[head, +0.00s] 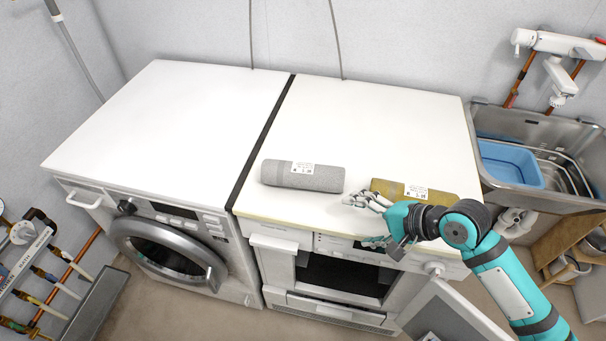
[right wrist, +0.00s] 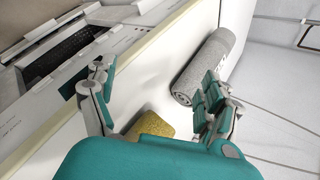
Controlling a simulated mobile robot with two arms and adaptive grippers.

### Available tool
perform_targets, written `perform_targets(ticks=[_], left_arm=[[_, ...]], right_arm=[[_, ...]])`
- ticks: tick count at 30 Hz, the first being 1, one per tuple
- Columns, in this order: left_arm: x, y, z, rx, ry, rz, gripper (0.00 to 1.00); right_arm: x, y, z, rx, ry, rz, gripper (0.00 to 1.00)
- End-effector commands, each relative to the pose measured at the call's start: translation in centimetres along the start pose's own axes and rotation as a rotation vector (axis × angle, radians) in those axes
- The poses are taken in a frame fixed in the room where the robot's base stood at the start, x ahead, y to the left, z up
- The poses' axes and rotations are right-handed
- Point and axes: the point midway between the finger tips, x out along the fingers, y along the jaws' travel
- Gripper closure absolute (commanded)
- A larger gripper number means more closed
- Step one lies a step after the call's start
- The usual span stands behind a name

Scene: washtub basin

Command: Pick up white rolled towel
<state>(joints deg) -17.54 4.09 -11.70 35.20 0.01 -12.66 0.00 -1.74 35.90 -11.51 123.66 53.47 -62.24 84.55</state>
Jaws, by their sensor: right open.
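A light grey, nearly white rolled towel (head: 325,181) with a white label lies on the white top of the right-hand appliance, near its front edge. It also shows in the right wrist view (right wrist: 205,65), beyond the finger on the right. A yellow-brown rolled towel (head: 447,197) lies to its right, partly hidden by my right arm; its end shows in the wrist view (right wrist: 150,122). My right gripper (head: 356,220) is open and empty, at the front edge just right of the grey towel. In the wrist view my right gripper (right wrist: 158,82) has its fingers wide apart. My left gripper is not in view.
A washing machine (head: 160,120) with a bare white top stands on the left. A metal sink (head: 585,140) with a blue basin (head: 510,165) is at the right. An appliance door (head: 455,315) hangs open below my right arm. Most of both tops is clear.

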Motion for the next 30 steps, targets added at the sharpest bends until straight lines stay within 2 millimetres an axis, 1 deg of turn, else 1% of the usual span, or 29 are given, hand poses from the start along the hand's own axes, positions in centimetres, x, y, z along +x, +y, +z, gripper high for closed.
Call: perform_targets(ticks=[1, 3, 6, 9, 11, 14, 24, 27, 30], left_arm=[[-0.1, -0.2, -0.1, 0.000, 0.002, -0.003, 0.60], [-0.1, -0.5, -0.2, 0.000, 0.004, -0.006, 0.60], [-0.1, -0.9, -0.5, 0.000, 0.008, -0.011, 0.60], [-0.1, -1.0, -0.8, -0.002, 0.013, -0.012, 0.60], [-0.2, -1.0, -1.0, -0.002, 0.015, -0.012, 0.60], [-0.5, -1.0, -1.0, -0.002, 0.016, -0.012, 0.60], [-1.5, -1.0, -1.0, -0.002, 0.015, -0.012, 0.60], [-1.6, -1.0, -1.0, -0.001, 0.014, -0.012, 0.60], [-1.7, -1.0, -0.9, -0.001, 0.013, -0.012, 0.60]], right_arm=[[-0.8, -1.9, -0.6, 0.092, -0.017, -0.027, 0.16], [-1.9, -4.2, -1.1, 0.247, -0.056, -0.062, 0.16], [-3.1, -6.7, -1.8, 0.434, -0.103, -0.096, 0.16], [-4.0, -8.3, -2.1, 0.553, -0.136, -0.114, 0.16], [-4.0, -8.8, -2.2, 0.593, -0.147, -0.120, 0.16], [-2.9, -9.4, -2.1, 0.617, -0.158, -0.124, 0.16], [4.3, -10.5, -1.3, 0.614, -0.155, -0.122, 0.16], [6.0, -10.7, -1.1, 0.614, -0.154, -0.122, 0.16], [7.1, -10.8, -1.0, 0.613, -0.153, -0.122, 0.16]])
